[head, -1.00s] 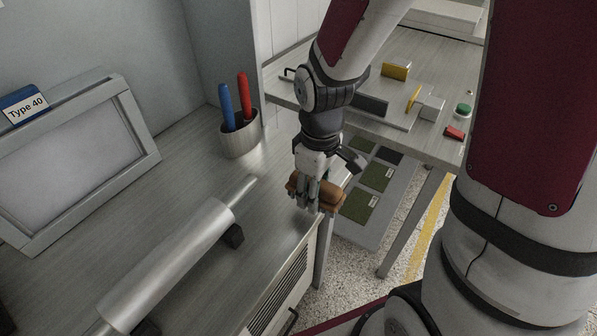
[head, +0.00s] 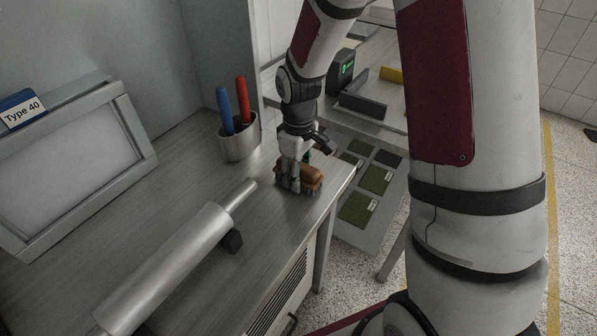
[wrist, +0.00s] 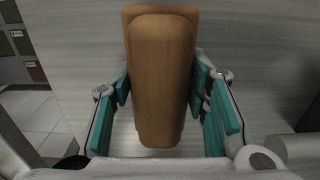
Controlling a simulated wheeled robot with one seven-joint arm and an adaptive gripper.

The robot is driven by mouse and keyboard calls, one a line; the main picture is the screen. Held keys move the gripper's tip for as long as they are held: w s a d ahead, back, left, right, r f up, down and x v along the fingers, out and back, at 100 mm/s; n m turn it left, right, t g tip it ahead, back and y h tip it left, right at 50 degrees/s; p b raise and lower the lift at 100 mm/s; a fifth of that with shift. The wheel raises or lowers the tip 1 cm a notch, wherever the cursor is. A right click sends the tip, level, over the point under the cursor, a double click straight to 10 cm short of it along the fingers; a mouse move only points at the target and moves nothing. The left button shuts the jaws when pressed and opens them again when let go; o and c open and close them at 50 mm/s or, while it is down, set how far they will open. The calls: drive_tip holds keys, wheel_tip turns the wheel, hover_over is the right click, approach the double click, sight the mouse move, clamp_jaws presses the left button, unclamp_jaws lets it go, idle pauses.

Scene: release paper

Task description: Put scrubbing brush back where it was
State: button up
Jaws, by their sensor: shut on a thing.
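The scrubbing brush (head: 312,173) has a brown wooden back and dark bristles under it. It is at the right end of the grey worktop (head: 180,190), to the right of the cup with pens. My gripper (head: 297,182) is shut on the brush from above. In the wrist view the brown back of the brush (wrist: 162,80) lies between the two teal finger pads. The bristles look to be at or just above the worktop; I cannot tell whether they touch.
A metal cup (head: 239,142) with a blue and a red pen stands behind the brush. A metal roller (head: 165,270) lies at the front left. A grey framed screen (head: 70,165) with a "Type 40" tag stands at the far left. The worktop's right edge is close to the brush.

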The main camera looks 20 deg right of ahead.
drive_tip(key=o, duration=1.3)
drive_tip(key=shift+f, duration=0.1)
wheel_tip(320, 180, up, 12)
drive_tip(key=shift+r+p, duration=0.2)
drive_tip(key=shift+p, duration=0.15)
drive_tip(key=s+r+m+t, duration=0.2)
drive_tip(key=s+r+m, duration=0.2)
drive_tip(key=s+r, duration=0.7)
drive_tip(key=s+m, duration=0.1)
drive_tip(key=s, duration=0.3)
drive_tip(key=s+m+t, duration=0.1)
drive_tip(key=s, duration=0.4)
drive_tip(key=s+m, duration=0.1)
drive_tip(key=s, duration=0.4)
drive_tip(key=shift+d+r+t, duration=0.1)
drive_tip(key=shift+r+t, duration=0.1)
drive_tip(key=shift+t, duration=0.1)
